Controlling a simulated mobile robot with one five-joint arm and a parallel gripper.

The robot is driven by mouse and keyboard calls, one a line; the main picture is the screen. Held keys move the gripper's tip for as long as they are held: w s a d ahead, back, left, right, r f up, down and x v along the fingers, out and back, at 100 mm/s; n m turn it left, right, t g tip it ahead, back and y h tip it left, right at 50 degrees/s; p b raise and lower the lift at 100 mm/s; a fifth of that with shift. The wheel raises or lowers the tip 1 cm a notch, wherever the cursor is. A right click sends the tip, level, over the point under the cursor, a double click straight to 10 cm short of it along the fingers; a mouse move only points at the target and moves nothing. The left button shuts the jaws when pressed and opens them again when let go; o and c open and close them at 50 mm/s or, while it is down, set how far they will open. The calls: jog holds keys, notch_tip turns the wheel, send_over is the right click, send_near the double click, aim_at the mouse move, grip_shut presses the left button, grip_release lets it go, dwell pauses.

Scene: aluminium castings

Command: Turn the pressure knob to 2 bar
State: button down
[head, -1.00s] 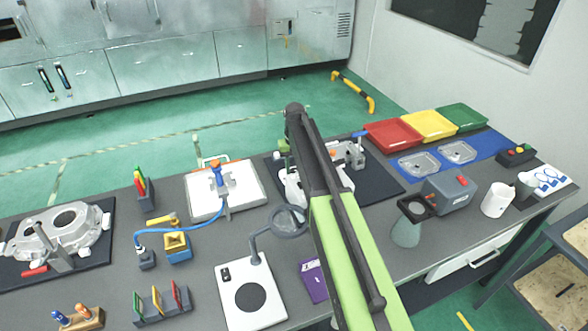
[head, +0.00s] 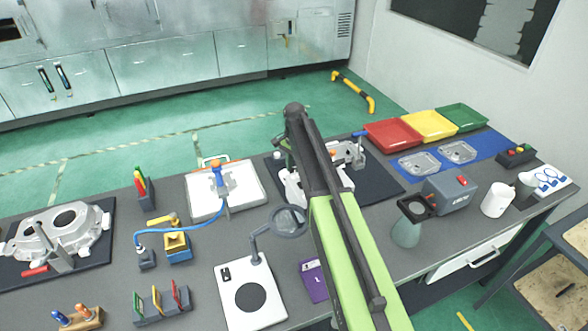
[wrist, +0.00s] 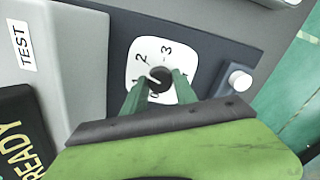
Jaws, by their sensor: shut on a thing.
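The pressure knob (wrist: 160,77) is small and black, in the middle of a white dial plate (wrist: 141,46) in the wrist view. The figures 2 and 3 show on the dial; the lower figures are partly hidden by the fingers. A small light mark shows on the knob's left side, but I cannot read its exact setting. My gripper (wrist: 160,84) is shut on the knob, with a green finger on each side. In the head view my arm hides the knob and most of the gripper.
Beside the dial are a light round button (wrist: 240,80), a TEST label (wrist: 21,45) and a dark READY display (wrist: 22,140). On the bench, a magnifier (head: 287,222) stands left of my arm, and a grey box with a red button (head: 450,194) stands right.

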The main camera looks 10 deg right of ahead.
aim_at(295, 170)
jog(key=shift+s+m, duration=0.1)
jog(key=shift+m, duration=1)
jog(key=c, duration=1)
grip_release()
jog(key=shift+o, duration=0.2)
notch_tip(295, 170, up, 17)
jog(key=p, duration=1.7)
jog(key=shift+r, duration=0.2)
